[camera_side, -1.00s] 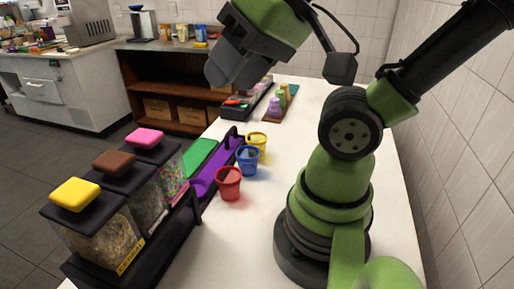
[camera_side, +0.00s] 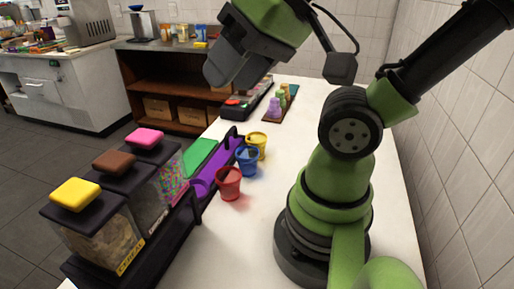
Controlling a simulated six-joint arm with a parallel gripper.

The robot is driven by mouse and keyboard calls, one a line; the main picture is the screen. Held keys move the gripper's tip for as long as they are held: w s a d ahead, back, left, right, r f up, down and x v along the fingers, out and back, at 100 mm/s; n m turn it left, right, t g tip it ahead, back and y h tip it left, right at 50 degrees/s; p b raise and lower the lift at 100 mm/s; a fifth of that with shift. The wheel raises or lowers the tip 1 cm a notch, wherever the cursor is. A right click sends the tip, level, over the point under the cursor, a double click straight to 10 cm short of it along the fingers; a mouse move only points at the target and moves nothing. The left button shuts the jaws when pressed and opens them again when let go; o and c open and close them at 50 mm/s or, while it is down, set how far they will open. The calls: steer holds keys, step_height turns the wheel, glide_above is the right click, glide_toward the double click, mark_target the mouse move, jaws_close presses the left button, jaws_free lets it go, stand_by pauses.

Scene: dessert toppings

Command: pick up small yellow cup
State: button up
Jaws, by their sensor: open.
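The small yellow cup (camera_side: 257,141) stands upright on the white table, the farthest of a row of three cups. The blue cup (camera_side: 247,160) stands just in front of it and hides part of its lower side. The red cup (camera_side: 228,183) is nearest to the camera. My gripper (camera_side: 219,72) is in the air at the upper middle, above and to the left of the yellow cup in the picture. It is open and empty, apart from all the cups.
A black rack with topping dispensers (camera_side: 96,224) lines the table's left edge, with a purple tray (camera_side: 218,169) beside the cups. A dark tray (camera_side: 252,100) and a board with small bottles (camera_side: 276,107) stand farther back.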

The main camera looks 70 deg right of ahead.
steer(key=o, duration=0.7)
steer(key=m+g+h, duration=0.2)
steer(key=m+g, duration=0.5)
steer(key=m, duration=0.3)
glide_above(256, 147)
steer(key=d, duration=0.2)
step_height(256, 147, down, 19)
steer(key=f, duration=0.4)
steer(key=shift+w+d+f, duration=0.1)
steer(key=shift+w+f, duration=0.1)
steer(key=shift+w, duration=0.1)
steer(key=shift+d+f, duration=0.2)
steer(key=shift+f, duration=2.65)
